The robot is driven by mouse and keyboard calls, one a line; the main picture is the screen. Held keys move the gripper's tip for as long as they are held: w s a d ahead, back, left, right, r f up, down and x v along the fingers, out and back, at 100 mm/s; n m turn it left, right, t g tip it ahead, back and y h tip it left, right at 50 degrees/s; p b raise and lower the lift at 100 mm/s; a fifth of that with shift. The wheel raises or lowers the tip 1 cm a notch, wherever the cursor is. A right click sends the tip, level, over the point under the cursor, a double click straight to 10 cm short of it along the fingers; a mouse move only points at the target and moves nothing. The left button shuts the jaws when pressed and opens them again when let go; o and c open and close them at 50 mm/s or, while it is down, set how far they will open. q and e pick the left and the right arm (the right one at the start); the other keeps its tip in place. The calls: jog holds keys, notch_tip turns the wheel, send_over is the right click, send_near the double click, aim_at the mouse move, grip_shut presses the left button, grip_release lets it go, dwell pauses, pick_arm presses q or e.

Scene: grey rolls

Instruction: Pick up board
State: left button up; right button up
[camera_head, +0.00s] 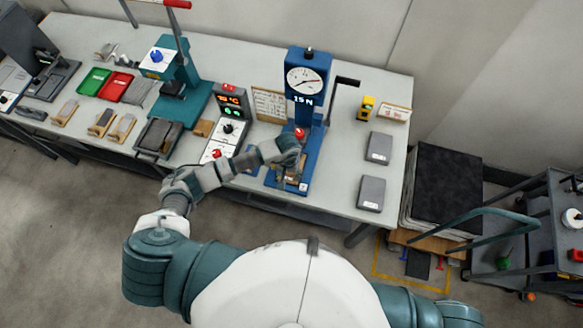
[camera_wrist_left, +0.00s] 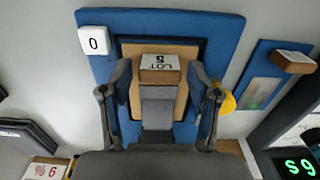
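A brown board (camera_wrist_left: 181,52) lies on the blue base of the press in the left wrist view. A brown block with a white "LOT 5" label (camera_wrist_left: 160,65) and a grey strip show over its middle; I cannot tell how they are joined. My left gripper (camera_wrist_left: 159,84) is open, its fingers on either side of the labelled block, with gaps showing; contact is not visible. In the head view the left gripper (camera_head: 290,173) points down over the base of the blue press (camera_head: 305,95) and hides most of the board. My right gripper is out of view.
Boards with grey strips (camera_head: 101,122) lie at the left of the table. A teal press (camera_head: 180,85), a control box with a display (camera_head: 231,100) and grey plates (camera_head: 379,147) stand around. A crank handle (camera_head: 343,82) juts near the press. A cart (camera_head: 530,225) is at right.

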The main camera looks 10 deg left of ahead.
pick_arm(q)
jog(key=shift+a, duration=0.2)
jog(key=c, duration=0.8)
jog(key=shift+d+r, duration=0.1)
jog(key=shift+d, duration=0.15)
